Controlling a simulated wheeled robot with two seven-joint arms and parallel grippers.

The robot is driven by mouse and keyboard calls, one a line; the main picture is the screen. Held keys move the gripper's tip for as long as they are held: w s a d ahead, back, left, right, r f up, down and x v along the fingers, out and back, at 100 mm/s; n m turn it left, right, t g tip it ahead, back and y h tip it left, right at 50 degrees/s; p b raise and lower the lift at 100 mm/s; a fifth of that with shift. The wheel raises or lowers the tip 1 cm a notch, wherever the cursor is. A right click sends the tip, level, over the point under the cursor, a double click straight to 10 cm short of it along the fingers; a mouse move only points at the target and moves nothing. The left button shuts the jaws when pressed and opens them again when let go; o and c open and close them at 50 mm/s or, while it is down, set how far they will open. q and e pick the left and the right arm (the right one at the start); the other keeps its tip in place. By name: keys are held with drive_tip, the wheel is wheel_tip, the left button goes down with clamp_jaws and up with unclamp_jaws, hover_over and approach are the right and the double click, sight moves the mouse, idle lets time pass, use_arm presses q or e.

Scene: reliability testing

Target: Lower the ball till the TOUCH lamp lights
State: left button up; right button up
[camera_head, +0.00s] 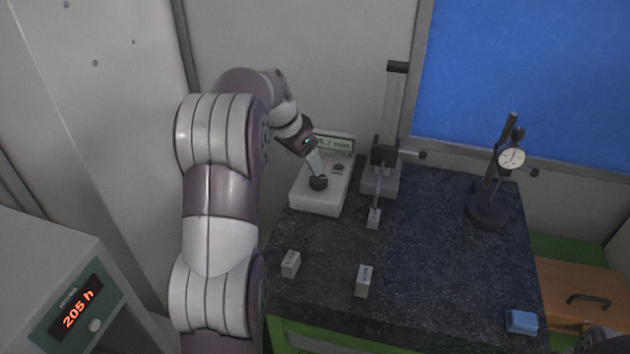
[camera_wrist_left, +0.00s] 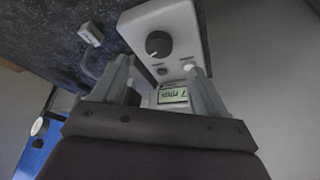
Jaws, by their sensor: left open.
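A white control box (camera_head: 309,202) stands at the back left of the dark bench, with a black knob (camera_head: 318,183) and a display (camera_head: 333,143) that reads in mm; its first digit is partly covered. My left gripper (camera_head: 316,168) is just above the knob. In the left wrist view, its fingers are open and the knob (camera_wrist_left: 157,44) shows beyond them, roughly between the tips. A column stand (camera_head: 390,120) with a carriage is right of the box, above a small grey block (camera_head: 373,218). I cannot make out the ball, or a lit TOUCH lamp.
Two small grey blocks (camera_head: 290,264) (camera_head: 363,281) lie at the bench's front left. A dial gauge stand (camera_head: 488,210) is at the right, a blue block (camera_head: 521,322) at the front right corner. The middle of the bench (camera_head: 430,260) is clear. A cabinet with a red readout (camera_head: 78,309) stands at left.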

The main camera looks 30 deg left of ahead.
sight(318, 179)
use_arm(q)
drive_tip(key=p+x, duration=0.2)
drive_tip(key=x, duration=0.6)
drive_tip(key=shift+w+d+r+p, duration=0.1)
drive_tip(key=shift+w+r+p, duration=0.05)
drive_tip(key=shift+p, duration=0.2)
drive_tip(key=shift+f, duration=0.25)
drive_tip(key=c, duration=1.1)
use_arm(e)
wheel_tip(318, 179, up, 4)
drive_tip(key=shift+w+f, duration=0.1)
drive_tip(key=shift+w, duration=0.05)
